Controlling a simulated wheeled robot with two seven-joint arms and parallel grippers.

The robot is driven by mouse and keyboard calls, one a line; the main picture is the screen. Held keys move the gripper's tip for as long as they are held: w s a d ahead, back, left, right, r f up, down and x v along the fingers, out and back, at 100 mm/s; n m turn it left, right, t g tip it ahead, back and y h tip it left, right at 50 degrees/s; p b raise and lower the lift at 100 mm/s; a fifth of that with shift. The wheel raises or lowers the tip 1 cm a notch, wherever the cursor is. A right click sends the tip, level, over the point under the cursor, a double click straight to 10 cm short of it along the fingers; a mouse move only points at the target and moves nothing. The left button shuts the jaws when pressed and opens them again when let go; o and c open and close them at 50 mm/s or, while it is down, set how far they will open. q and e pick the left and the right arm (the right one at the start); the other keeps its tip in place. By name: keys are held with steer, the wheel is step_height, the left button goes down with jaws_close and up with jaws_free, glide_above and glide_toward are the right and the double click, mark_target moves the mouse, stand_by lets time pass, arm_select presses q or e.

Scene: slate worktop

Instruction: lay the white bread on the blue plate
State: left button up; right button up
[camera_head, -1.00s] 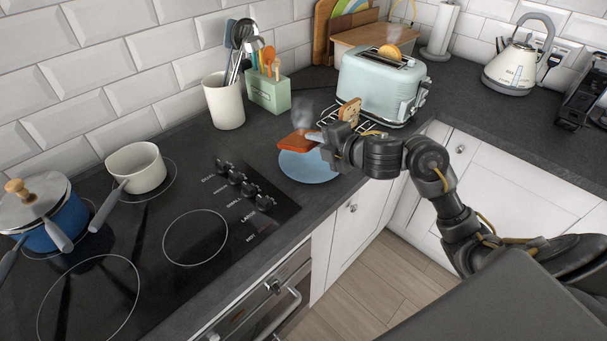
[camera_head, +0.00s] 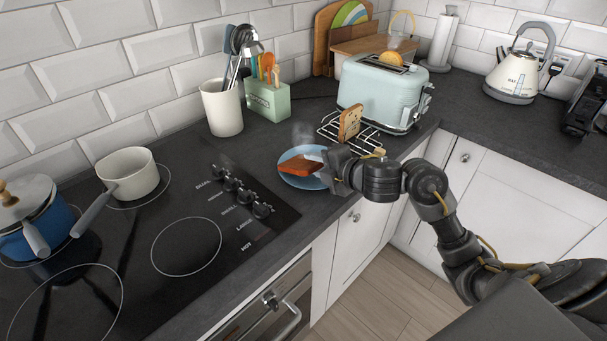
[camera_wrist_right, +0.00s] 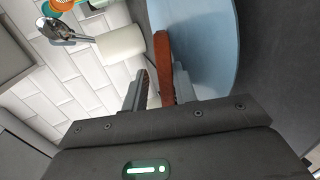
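A reddish-brown slice of bread (camera_head: 298,164) lies over the blue plate (camera_head: 287,181), with faint steam above it. Its colour does not show whether it is the white bread. My right gripper (camera_head: 317,157) is at the slice's right edge. In the right wrist view the slice (camera_wrist_right: 163,60) is edge-on between the fingers (camera_wrist_right: 158,90), close to the one on the plate side. Wall tiles show through a gap on the other side, so the gripper looks open. The plate (camera_wrist_right: 205,40) is just beyond that near finger. My left gripper is out of view.
A wire rack (camera_head: 330,127) behind the plate holds another slice (camera_head: 350,122). The pale green toaster (camera_head: 375,95) holds a golden slice (camera_head: 392,58). The hob (camera_head: 185,245) is to the left, the utensil pot (camera_head: 222,108) behind. The worktop's front edge is close.

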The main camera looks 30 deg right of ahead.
steer(key=shift+s+r, duration=0.1)
steer(key=shift+s, duration=0.05)
steer(key=p+v, duration=0.3)
steer(key=v, duration=0.4)
steer(key=shift+d+p, duration=0.1)
steer(key=shift+p, duration=0.3)
steer(key=shift+s+d+r, duration=0.1)
steer(key=shift+s, duration=0.25)
arm_select(q)
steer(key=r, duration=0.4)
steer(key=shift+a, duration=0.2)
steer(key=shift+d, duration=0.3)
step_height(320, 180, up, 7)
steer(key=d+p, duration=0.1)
steer(key=p, duration=0.6)
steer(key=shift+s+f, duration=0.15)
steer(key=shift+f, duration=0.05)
arm_select(e)
step_height(320, 180, up, 7)
steer(key=s, duration=0.2)
steer(key=shift+s+d, duration=0.25)
steer(key=shift+d, duration=0.15)
